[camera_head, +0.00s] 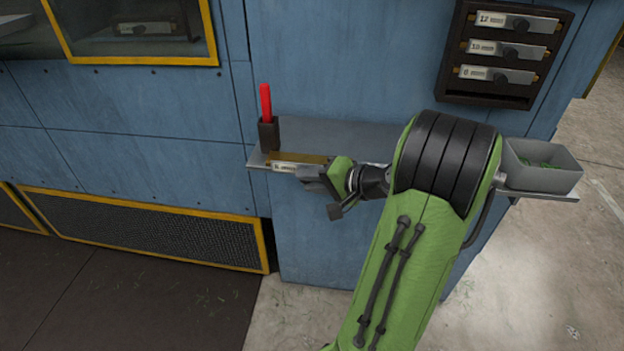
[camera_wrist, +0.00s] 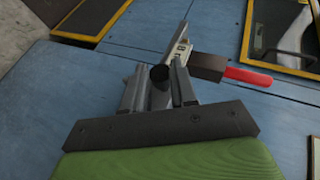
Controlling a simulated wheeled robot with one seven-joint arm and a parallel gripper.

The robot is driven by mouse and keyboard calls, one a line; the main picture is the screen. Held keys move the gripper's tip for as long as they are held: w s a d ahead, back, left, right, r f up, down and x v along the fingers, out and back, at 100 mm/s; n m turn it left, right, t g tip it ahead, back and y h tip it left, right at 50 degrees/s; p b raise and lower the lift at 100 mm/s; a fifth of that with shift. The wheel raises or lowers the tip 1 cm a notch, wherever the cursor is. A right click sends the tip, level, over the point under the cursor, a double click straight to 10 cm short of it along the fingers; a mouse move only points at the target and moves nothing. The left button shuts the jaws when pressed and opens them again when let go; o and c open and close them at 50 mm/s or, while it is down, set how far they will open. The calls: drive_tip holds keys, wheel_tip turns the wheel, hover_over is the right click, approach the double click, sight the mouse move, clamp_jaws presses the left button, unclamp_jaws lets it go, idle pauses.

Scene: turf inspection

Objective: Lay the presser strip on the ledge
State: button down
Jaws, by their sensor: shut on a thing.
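The presser strip, with a pale label face and a brass-coloured edge (camera_head: 300,158), is at the left end of the grey ledge (camera_head: 340,133). My gripper (camera_head: 312,172) is shut on the strip by its dark knob. In the wrist view, the two fingers (camera_wrist: 158,74) stand either side of the knob, and the strip (camera_wrist: 182,48) with its number label reaches beyond them. The strip lies along the ledge's front edge; I cannot tell whether it touches the surface. My arm hides the ledge's middle and right part.
A dark holder (camera_head: 268,134) with a red marker (camera_head: 265,101) stands at the ledge's left end, close to the strip. A grey bin (camera_head: 543,178) with green clippings sits at the right end. A dark rack (camera_head: 499,93) of several numbered strips hangs above on the blue wall.

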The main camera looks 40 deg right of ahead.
drive_tip(key=shift+f, duration=0.2)
idle(0.5)
drive_tip(key=c, duration=0.8)
unclamp_jaws()
drive_tip(key=shift+s, duration=0.1)
drive_tip(key=p+v, duration=0.5)
drive_tip(key=v, duration=1)
drive_tip(key=shift+s+r, duration=0.2)
drive_tip(key=shift+s, duration=0.1)
